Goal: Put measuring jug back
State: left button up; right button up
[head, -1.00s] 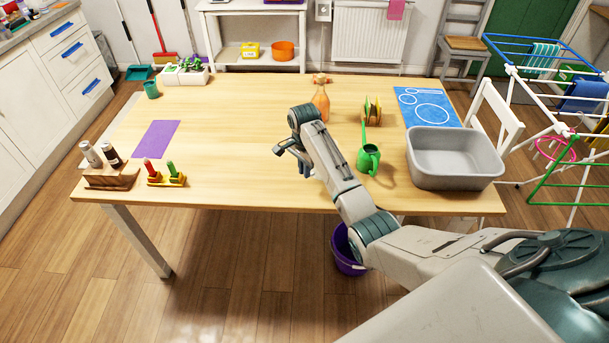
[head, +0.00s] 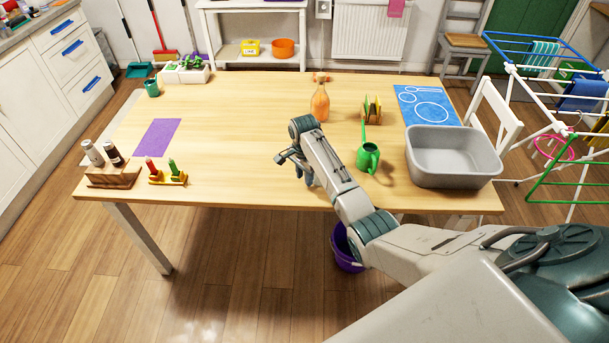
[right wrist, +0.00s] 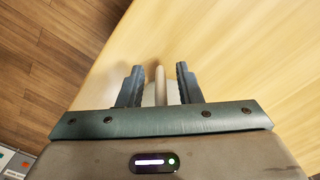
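My right gripper (head: 295,168) is over the near edge of the table, pointing down. In the right wrist view its two dark fingers (right wrist: 158,88) are apart. A pale upright bar (right wrist: 160,86), like a handle, stands between them with a gap on each side. A whitish patch shows behind the bar; I cannot tell whether this is the measuring jug. No measuring jug can be clearly made out in the head view, where my arm covers part of the table. A blue mat with white outlines (head: 425,104) lies at the table's back right. My left gripper is out of view.
A grey basin (head: 453,170) and a green watering can (head: 368,158) stand right of my arm. An orange bottle (head: 320,104) and a rack (head: 372,110) stand behind it. A purple mat (head: 158,137) and a bottle stand (head: 112,175) are at left. The table's left middle is clear.

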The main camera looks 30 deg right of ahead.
notch_tip(320, 180, up, 11)
jog(key=shift+b, duration=1.25)
jog(key=shift+r, duration=0.7)
